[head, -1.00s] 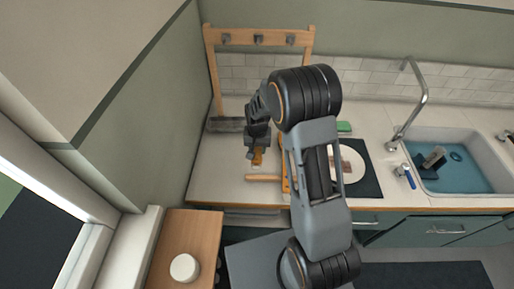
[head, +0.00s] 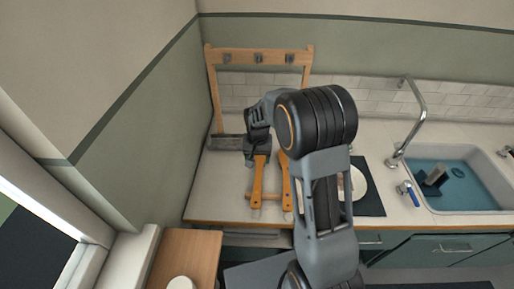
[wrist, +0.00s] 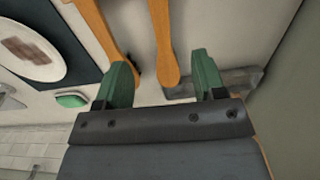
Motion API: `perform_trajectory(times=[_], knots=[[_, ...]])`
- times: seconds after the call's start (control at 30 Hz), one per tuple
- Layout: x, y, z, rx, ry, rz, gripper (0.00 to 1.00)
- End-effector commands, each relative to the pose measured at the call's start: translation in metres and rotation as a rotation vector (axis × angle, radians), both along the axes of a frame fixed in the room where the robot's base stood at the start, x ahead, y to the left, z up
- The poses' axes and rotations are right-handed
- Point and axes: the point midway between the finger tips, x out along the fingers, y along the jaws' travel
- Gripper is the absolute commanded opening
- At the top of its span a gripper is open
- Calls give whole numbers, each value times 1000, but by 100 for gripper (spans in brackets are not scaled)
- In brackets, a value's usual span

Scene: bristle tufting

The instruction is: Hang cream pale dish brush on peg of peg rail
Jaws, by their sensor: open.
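The wooden peg rail (head: 290,50) stands at the back of the counter on two posts, with three grey pegs that look empty. Two orange-brown wooden handles lie in front of it: a left handle (head: 258,183) with a pale tip, and a right handle (head: 285,185) partly behind my arm. I cannot tell which belongs to the cream dish brush; no bristles show clearly. My gripper (head: 258,148) is over the left handle's far end. In the wrist view my gripper (wrist: 162,70) is open, with one rounded handle end (wrist: 168,65) between its green fingers and the other handle (wrist: 95,25) beside the left finger.
A grey tray (head: 225,143) sits at the rail's left foot, near the wall. A dark mat (head: 372,200) with a white plate (head: 358,184) lies to the right. The sink (head: 460,200) and tap (head: 418,110) are further right. A green sponge (wrist: 72,99) shows in the wrist view.

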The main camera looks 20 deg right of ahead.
Motion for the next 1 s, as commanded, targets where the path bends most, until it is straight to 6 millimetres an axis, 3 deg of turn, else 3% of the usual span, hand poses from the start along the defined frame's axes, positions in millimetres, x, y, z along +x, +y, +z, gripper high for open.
perform_trajectory(times=[0.2, 0.47, 0.57, 0.67, 0.8, 1.0], knots=[[1, 0, 39, 0, -4, 0, 64], [-1, 0, 69, 0, -4, 2, 64], [-11, -1, 86, 1, -30, 18, 64], [-35, -4, 110, 0, -83, 56, 64], [-82, -7, 139, -9, -179, 130, 64], [-144, -11, 155, -32, -299, 225, 64]])
